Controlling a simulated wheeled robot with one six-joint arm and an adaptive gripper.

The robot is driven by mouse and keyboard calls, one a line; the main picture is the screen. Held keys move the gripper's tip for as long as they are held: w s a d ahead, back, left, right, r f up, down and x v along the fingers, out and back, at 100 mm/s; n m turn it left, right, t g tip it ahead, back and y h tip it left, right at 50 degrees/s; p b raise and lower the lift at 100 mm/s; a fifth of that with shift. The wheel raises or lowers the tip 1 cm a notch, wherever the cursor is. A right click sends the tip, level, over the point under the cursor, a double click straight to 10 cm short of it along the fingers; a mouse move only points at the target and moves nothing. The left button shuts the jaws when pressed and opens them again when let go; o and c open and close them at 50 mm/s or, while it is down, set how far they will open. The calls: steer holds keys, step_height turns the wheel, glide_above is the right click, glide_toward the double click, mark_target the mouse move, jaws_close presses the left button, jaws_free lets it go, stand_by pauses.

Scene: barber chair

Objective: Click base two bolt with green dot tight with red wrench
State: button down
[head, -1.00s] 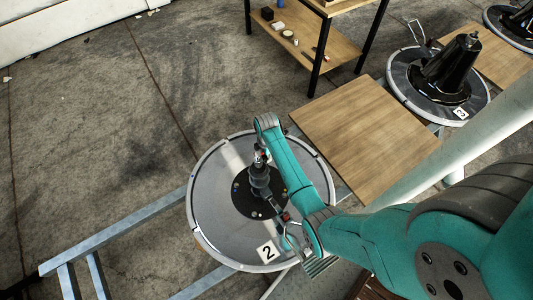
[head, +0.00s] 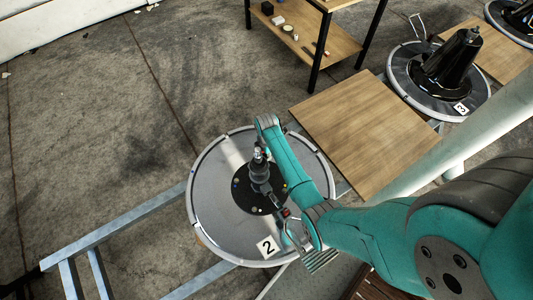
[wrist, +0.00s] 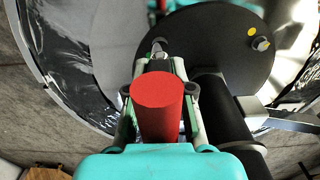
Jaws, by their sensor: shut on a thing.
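In the wrist view my gripper (wrist: 160,88) is shut on the red wrench (wrist: 158,105). The wrench's round red end faces the camera and hides most of its shaft. A small silver part (wrist: 158,46) shows just beyond it, over the black disc; I cannot tell whether it is the wrench tip or a bolt. Base two (head: 218,215) is a round grey base with a "2" label (head: 268,247) and a black centre disc (head: 246,202). A bolt (wrist: 261,44) beside a yellow dot sits right on that disc. No green dot can be made out. My fingertips are not clear in the head view.
A black post (wrist: 226,125) stands close right of the wrench, with a metal lever (wrist: 285,120) beyond it. A wooden board (head: 362,135) lies right of base two, and base three (head: 408,75) stands farther back. A shelf table (head: 330,42) is at the top.

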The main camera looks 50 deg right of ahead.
steer(key=shift+f, duration=0.65)
stand_by(0.5)
steer(key=m, duration=0.4)
steer(key=shift+s+m, duration=0.1)
steer(key=shift+m, duration=0.2)
steer(key=m, duration=0.2)
steer(key=shift+m, duration=0.3)
steer(key=shift+a+m, duration=0.1)
steer(key=shift+m, duration=0.9)
steer(key=m, duration=0.4)
steer(key=shift+s+a+m, duration=0.1)
steer(key=shift+m, duration=0.2)
